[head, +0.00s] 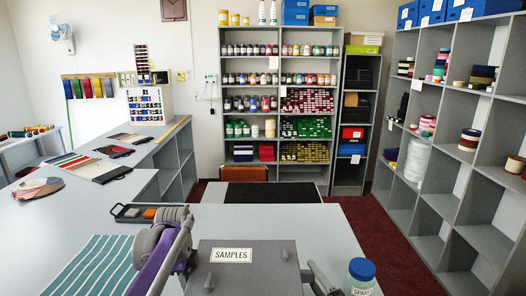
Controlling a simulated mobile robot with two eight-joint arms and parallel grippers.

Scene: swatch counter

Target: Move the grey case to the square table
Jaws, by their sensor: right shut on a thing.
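The grey case (235,278), a flat box with a white label reading SAMPLES, is at the bottom middle of the head view, cut off by the lower edge. My right gripper (318,277) is at the case's right side and shut on it. My left arm, grey and purple, comes down along the case's left side. Its gripper (186,268) is mostly hidden there, and I cannot see whether its jaws are open. I cannot tell which surface in view is the square table.
A jar with a blue lid (361,270) stands close right of the case. On the left are a striped cloth (88,264), a black tray (140,214) and colour swatches. A black mat (272,193) lies ahead. Shelves (437,150) line the right; red floor shows before them.

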